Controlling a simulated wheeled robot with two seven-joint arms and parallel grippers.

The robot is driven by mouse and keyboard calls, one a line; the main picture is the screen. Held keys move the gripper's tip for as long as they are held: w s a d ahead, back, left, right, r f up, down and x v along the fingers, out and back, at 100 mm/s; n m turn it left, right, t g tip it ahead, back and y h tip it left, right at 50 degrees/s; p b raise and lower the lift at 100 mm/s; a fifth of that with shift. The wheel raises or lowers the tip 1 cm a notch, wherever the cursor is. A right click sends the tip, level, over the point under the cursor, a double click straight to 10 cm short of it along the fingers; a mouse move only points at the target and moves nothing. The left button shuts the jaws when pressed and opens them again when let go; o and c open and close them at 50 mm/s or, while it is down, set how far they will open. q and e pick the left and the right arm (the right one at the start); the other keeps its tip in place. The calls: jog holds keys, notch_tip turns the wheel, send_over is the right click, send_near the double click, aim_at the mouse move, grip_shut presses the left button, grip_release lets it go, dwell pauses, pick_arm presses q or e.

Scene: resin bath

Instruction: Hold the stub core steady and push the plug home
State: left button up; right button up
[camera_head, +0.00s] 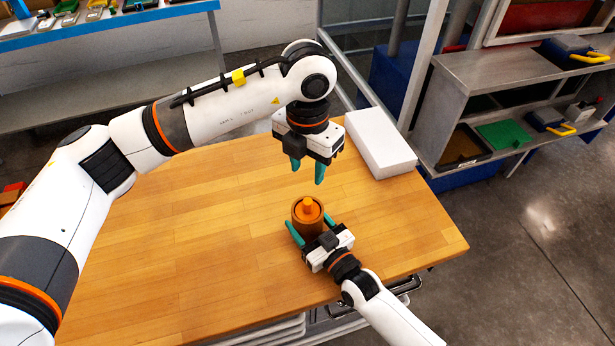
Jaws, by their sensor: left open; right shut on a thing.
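The stub core (309,228) is a short brown cylinder standing upright on the wooden table. The orange plug (308,207) sits at its top, with a narrower knob pointing up; how deep it sits I cannot tell. My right gripper (302,236) comes in from the lower right and is shut on the stub core, its teal fingers low on the core's sides. My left gripper (307,176) is open and empty, fingers pointing down, above and beyond the plug in the picture and apart from it.
A white block (380,143) lies at the table's back right, close to my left gripper. The wooden table (190,240) is bare on its left and front. A metal shelf unit (500,100) with trays stands to the right, and a blue-edged bench (120,22) stands behind.

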dwell(0.4)
jog(key=o, duration=0.9)
jog(key=shift+s+d, duration=0.1)
